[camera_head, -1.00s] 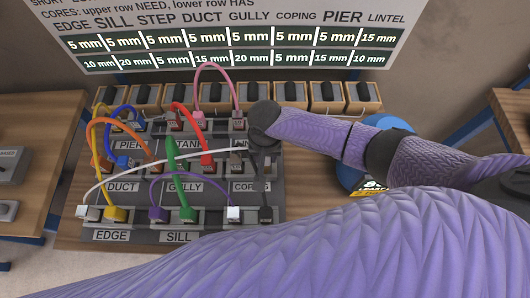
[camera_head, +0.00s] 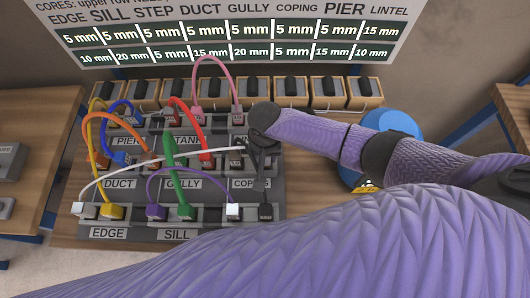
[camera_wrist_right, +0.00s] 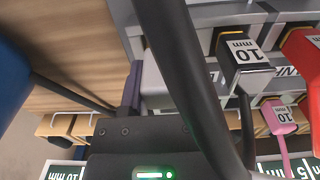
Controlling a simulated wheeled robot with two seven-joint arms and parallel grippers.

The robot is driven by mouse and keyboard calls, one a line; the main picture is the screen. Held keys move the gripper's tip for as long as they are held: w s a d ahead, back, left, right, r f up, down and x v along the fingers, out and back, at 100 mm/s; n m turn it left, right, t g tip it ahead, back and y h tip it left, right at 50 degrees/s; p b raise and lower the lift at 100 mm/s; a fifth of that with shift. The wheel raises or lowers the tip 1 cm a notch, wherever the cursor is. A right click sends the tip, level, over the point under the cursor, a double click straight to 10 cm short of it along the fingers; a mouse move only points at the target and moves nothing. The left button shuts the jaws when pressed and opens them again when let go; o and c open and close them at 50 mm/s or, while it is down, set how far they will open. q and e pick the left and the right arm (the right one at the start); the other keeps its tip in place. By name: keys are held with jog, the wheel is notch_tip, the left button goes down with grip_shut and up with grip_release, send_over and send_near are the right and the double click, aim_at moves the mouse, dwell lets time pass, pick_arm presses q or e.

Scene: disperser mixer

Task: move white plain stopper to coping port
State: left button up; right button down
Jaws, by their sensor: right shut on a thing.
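My right gripper (camera_head: 260,152) reaches down over the right side of the grey port board, just above the COPING label (camera_head: 251,184). In the right wrist view its jaws (camera_wrist_right: 148,98) are around a pale block, which I take as the white plain stopper (camera_wrist_right: 155,78). The white cord (camera_head: 165,158) arches from a white plug (camera_head: 84,210) above EDGE to beside this gripper. The coping port is mostly hidden behind the gripper, so I cannot tell whether the stopper touches it. My left gripper is out of view.
A white block (camera_head: 232,211) and a dark plug (camera_head: 265,212) stand in the front right row. A black plug (camera_wrist_right: 243,65), a red plug (camera_wrist_right: 300,55) and a pink plug (camera_wrist_right: 279,118) are close by. Wooden blocks (camera_head: 290,88) line the back. A blue round object (camera_head: 393,122) is at right.

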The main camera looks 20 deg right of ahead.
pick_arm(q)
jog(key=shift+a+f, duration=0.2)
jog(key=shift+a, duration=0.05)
pick_arm(e)
jog(key=shift+f, duration=0.25)
jog(key=shift+f, duration=0.2)
jog(key=shift+c, duration=1.2)
grip_release()
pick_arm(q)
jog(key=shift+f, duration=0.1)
pick_arm(e)
jog(key=shift+r, duration=0.25)
notch_tip(320, 180, up, 9)
jog(key=p, duration=0.3)
jog(key=shift+r, duration=0.25)
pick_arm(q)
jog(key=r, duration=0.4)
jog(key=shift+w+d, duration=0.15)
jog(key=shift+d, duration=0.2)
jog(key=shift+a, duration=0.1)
